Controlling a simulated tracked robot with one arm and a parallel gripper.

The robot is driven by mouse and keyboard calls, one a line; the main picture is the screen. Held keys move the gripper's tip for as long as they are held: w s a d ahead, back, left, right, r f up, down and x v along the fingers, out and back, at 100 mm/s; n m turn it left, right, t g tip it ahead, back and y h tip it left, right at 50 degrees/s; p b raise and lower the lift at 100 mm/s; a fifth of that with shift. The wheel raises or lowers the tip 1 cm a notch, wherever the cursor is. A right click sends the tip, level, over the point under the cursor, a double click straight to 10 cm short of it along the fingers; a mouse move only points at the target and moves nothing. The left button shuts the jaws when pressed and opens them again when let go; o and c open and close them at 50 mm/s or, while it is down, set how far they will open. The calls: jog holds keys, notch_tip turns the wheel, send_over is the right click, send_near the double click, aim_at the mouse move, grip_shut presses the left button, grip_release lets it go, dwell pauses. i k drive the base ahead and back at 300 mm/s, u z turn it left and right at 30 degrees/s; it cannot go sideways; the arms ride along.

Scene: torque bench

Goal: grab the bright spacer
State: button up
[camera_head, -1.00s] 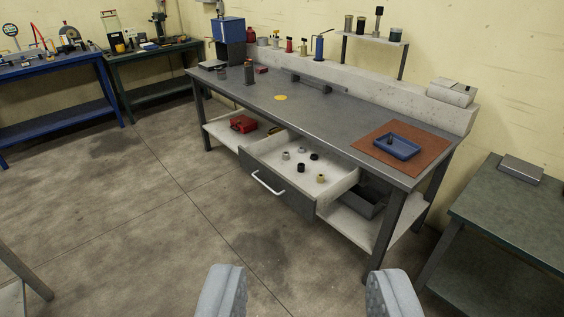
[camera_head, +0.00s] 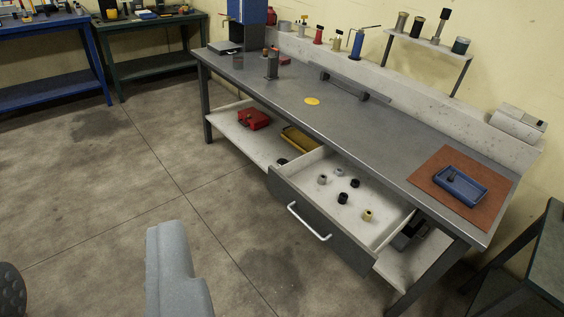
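Several small ring-shaped spacers lie apart on the pale floor of the open drawer in the camera view. They are a tan spacer (camera_head: 367,215) near the front right, two light grey spacers (camera_head: 323,180) (camera_head: 338,171) farther back, and two black spacers (camera_head: 342,198) (camera_head: 355,183) between them. I cannot tell which one is the bright spacer. The drawer (camera_head: 305,205) sticks out from under the workbench. One grey finger of my gripper (camera_head: 178,272) shows at the lower left, well short of the drawer. The other finger is not clearly seen, and no held object shows.
The workbench top (camera_head: 350,120) overhangs the back of the drawer. A blue tray (camera_head: 461,186) lies on a brown mat (camera_head: 432,183) on it. A red case (camera_head: 253,118) is on the lower shelf. Open floor (camera_head: 120,190) lies left; a green table (camera_head: 530,275) is right.

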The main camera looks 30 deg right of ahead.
aim_at(323, 178)
jog(key=z, duration=0.15)
jog(key=i, duration=1.25)
jog(key=z, duration=1.15)
jog(key=i, duration=0.6)
jog(key=z, duration=0.45)
